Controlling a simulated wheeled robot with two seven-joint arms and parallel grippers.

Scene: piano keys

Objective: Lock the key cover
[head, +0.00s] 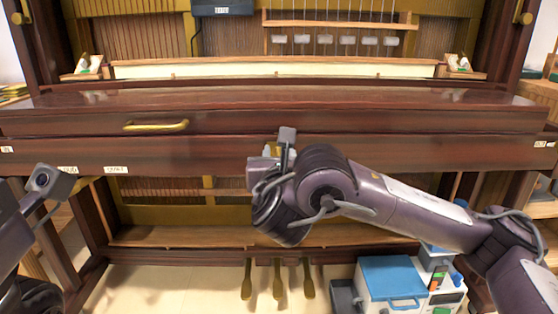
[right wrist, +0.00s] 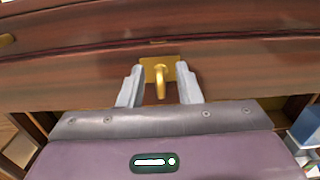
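The key cover (head: 330,122) is a dark reddish-brown wooden panel across the piano, lying closed, with a brass handle (head: 155,126) at its left. In the right wrist view, a brass lock plate (right wrist: 152,66) with a protruding brass lever (right wrist: 161,84) sits on the wooden front. My right gripper (right wrist: 159,69) is open. Its two grey fingers stand on either side of the lever, with a gap visible on both sides. In the head view, my right wrist hides the lock. My left arm shows at the left edge, away from the cover; its fingers are not visible.
Three brass pedals (head: 278,282) stand below the piano. A blue-lidded box (head: 392,278) and other items are on the floor at the lower right. A wooden shelf (head: 330,236) runs low across the piano. The space before the left half of the front is clear.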

